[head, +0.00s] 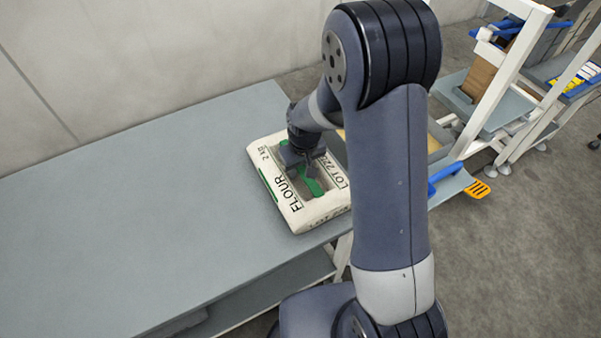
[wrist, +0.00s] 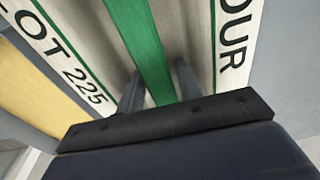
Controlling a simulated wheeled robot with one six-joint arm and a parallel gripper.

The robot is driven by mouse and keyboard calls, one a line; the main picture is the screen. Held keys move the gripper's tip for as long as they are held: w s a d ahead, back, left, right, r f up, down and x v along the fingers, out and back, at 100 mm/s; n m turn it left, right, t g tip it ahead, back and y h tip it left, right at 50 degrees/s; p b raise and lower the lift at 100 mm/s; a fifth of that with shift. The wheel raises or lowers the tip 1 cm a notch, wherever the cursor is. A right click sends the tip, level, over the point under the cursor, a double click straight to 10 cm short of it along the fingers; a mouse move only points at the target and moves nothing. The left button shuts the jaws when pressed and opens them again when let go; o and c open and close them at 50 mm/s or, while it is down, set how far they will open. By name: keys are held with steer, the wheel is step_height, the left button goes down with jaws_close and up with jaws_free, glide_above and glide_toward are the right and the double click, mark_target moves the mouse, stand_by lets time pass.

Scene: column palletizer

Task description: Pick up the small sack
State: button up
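The small sack (head: 279,186) is a white flour bag with a green stripe and green-edged lettering. It lies flat near the right front edge of the grey table. My gripper (head: 306,176) points down over the middle of the sack. In the wrist view, the two fingers of my gripper (wrist: 160,90) stand apart on either side of the green stripe of the sack (wrist: 148,45). I cannot tell whether the fingers touch the sack. My arm hides the right side of the sack in the head view.
The grey table (head: 130,215) is clear to the left of the sack. A wall (head: 150,60) runs behind it. A tan surface (wrist: 35,95) lies beside the sack in the wrist view. White-framed shelving (head: 505,85) with blue and yellow parts stands at the right.

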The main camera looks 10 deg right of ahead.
jaws_close()
stand_by(0.3)
stand_by(1.1)
steer(key=shift+w+r, duration=0.15)
